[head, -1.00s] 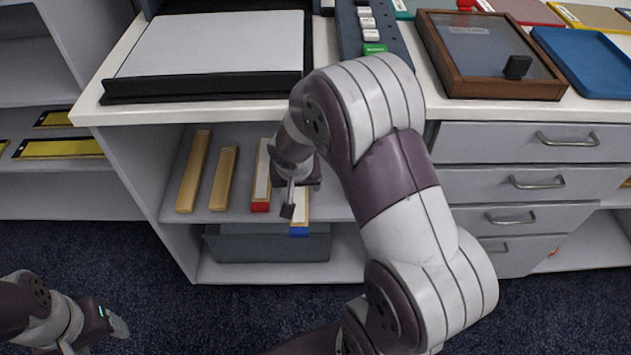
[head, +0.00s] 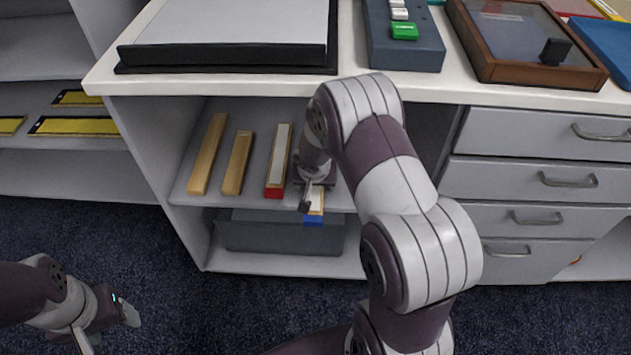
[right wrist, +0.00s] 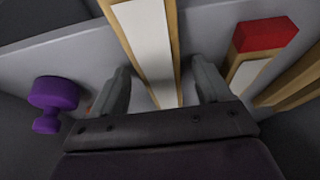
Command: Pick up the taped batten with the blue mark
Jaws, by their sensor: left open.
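The taped batten with the blue mark (head: 314,220) lies on the upper shelf under the counter, its blue end towards me. My right gripper (head: 314,198) is over it and hides its rear part in the head view. In the right wrist view a wooden batten with a white strip (right wrist: 148,40) runs between the two spread fingers of my right gripper (right wrist: 162,80). I see a gap beside it; its blue end is out of that view. My left gripper (head: 125,315) is open and empty at the lower left, above the floor, away from the shelf.
A red-ended batten (head: 277,170) lies just left of my right gripper, also in the wrist view (right wrist: 262,42). Two plain battens (head: 208,155) (head: 237,163) lie further left. A purple knob-like object (right wrist: 52,98) shows in the wrist view. A grey box (head: 280,236) sits below; drawers (head: 530,180) stand right.

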